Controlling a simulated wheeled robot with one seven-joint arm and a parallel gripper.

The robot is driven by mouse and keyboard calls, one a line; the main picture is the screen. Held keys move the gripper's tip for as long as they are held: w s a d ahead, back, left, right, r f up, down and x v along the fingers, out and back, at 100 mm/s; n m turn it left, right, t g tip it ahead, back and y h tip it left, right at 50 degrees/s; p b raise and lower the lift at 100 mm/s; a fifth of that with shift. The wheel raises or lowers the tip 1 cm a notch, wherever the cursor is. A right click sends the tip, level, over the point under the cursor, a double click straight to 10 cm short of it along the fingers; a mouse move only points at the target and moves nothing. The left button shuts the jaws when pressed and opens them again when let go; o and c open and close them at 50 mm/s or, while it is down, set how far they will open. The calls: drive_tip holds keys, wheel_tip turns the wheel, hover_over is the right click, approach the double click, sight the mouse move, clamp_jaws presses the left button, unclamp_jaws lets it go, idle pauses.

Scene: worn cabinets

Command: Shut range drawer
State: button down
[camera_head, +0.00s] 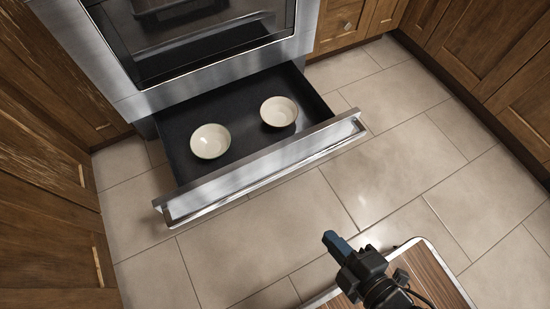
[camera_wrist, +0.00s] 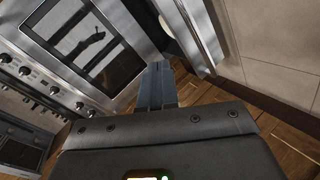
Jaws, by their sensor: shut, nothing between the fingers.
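The range drawer (camera_head: 262,163) is pulled far out from under the steel range (camera_head: 120,85) in the head view. It has a dark inside and a steel front with a long bar handle. Two pale bowls stand apart inside the drawer, one at the left (camera_head: 210,141) and one at the right (camera_head: 279,111). My gripper (camera_head: 331,240) is shut and empty, in front of the drawer's right half and apart from it. In the wrist view its blue fingers (camera_wrist: 157,88) are together. The drawer's steel front (camera_wrist: 205,30) shows there at the upper right.
Wooden cabinets stand at the left (camera_head: 45,160) and at the upper right (camera_head: 500,50). The tiled floor (camera_head: 400,140) is clear to the right of the drawer and in front of it. The oven door (camera_wrist: 85,45) above the drawer is closed.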

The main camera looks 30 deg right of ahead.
drive_tip(key=w+a+f+n+g+p, duration=0.1)
drive_tip(key=w+a+f+n+p, duration=0.25)
drive_tip(key=w+f+n, duration=0.45)
drive_tip(key=n+g+b, duration=0.2)
drive_tip(key=n, duration=1.2)
approach(256, 162)
wheel_tip(256, 162, down, 4)
drive_tip(key=w, duration=0.2)
drive_tip(key=w+b, duration=0.1)
drive_tip(key=shift+w+a+f+h, duration=0.2)
drive_tip(key=shift+a+h, duration=0.1)
drive_tip(key=shift+h, duration=0.1)
drive_tip(key=shift+w+r, duration=0.1)
drive_tip(key=shift+w, duration=0.35)
